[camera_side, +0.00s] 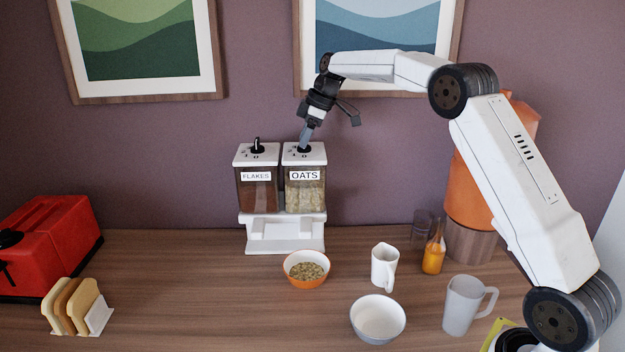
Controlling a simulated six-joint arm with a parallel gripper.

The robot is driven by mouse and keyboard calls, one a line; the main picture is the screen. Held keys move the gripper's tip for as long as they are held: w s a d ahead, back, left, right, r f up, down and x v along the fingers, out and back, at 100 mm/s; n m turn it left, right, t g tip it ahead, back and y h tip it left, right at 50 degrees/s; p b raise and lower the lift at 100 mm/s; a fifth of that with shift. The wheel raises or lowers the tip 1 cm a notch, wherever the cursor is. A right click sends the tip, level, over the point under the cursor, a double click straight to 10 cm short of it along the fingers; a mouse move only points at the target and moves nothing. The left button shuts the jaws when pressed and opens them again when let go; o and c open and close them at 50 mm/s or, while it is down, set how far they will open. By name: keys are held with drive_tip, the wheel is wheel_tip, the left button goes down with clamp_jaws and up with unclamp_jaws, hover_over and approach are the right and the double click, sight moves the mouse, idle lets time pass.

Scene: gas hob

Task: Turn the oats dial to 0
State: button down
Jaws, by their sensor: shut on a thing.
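The oats dispenser (306,186) stands at the back of the counter, a clear box of oats with a white lid and an "OATS" label. The oats dial (304,149) is on top of its lid; my gripper largely hides it, and I cannot read its setting. My gripper (305,142) comes down from above, slightly tilted, with its fingers shut on the oats dial. The flakes dispenser (257,190) stands directly to the left, with its black dial (257,147) free on its lid.
An orange bowl (306,281) of cereal sits in front of the dispenser stand (285,245). A white bowl (378,319), white jug (384,265), grey mug (463,306) and orange bottle (434,255) stand right. A red toaster (45,243) and toast rack (78,308) are left.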

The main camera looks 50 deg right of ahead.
drive_tip(key=shift+r, duration=0.1)
idle(0.4)
drive_tip(key=shift+c, duration=0.8)
unclamp_jaws()
drive_tip(key=v, duration=0.7)
drive_tip(key=shift+r, duration=0.35)
drive_tip(key=shift+d, duration=0.1)
